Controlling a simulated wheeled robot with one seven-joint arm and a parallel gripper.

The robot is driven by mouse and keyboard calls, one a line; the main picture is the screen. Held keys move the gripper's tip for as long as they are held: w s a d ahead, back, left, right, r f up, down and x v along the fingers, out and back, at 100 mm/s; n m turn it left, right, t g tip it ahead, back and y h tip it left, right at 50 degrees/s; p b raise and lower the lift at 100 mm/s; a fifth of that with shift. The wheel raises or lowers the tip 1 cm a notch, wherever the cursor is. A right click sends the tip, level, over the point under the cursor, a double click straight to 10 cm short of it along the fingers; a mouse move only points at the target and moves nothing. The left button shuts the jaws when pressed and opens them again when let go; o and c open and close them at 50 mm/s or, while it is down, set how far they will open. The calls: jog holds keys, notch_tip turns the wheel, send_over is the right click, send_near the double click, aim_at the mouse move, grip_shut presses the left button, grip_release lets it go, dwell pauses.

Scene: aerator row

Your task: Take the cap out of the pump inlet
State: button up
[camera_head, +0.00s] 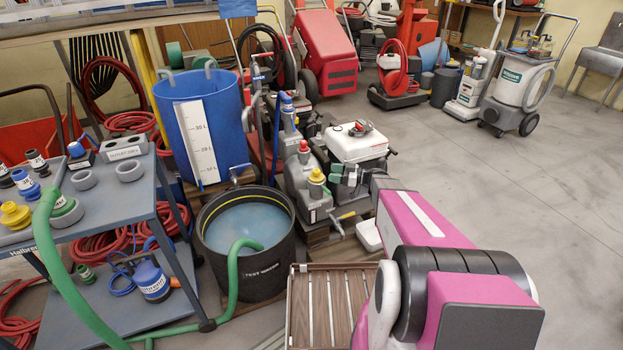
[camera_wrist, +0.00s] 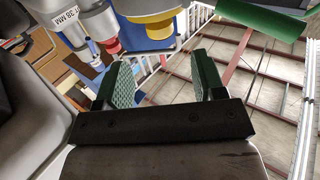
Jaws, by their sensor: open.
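The grey pump (camera_head: 300,189) stands just right of the black test basin in the head view. A yellow cap (camera_head: 316,176) sits on one of its ports and a red cap (camera_head: 304,147) on another. I cannot tell which port is the inlet. In the wrist view, a yellow cap (camera_wrist: 152,28) and a red part (camera_wrist: 113,46) show at the top, beyond the fingertips. My gripper (camera_head: 340,169), with green-padded fingers, is at the right of the pump. In the wrist view my gripper (camera_wrist: 163,82) is open, with nothing between its fingers.
The black basin (camera_head: 248,284) holds water, with a green hose (camera_head: 235,270) over its rim. A blue drum (camera_head: 205,130) stands behind it. A white-topped machine (camera_head: 355,143) is close behind my gripper. A grey cart (camera_head: 110,208) is at left. Open floor (camera_head: 490,185) lies at right.

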aim_at(313, 176)
jog(key=x, duration=0.9)
jog(key=shift+w+a, duration=0.1)
jog(key=shift+a, duration=0.2)
jog(key=c, duration=1)
